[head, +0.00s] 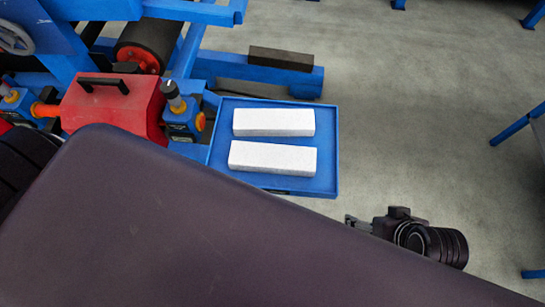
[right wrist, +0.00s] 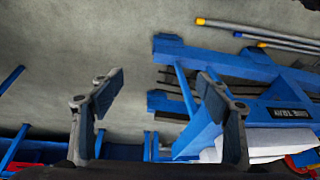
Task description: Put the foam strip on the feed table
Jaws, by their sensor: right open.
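Two white foam strips lie flat and roughly parallel on a blue tray-like table (head: 328,165) in the head view. One is the far strip (head: 273,122), the other the near strip (head: 272,158). A narrow gap separates them. My right gripper (head: 357,222) is to the right of the tray's near corner, apart from it and partly hidden. In the right wrist view its two fingers (right wrist: 162,82) are spread apart with nothing between them. White material (right wrist: 262,142) shows beyond the right finger there; I cannot tell whether it is foam. My left gripper is not in view.
A blue machine frame with a dark roller (head: 143,45) and a red housing (head: 112,105) stands left of the tray. A dark block (head: 281,58) sits on a blue beam behind it. Grey floor (head: 420,110) is clear to the right, up to blue legs at the edge.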

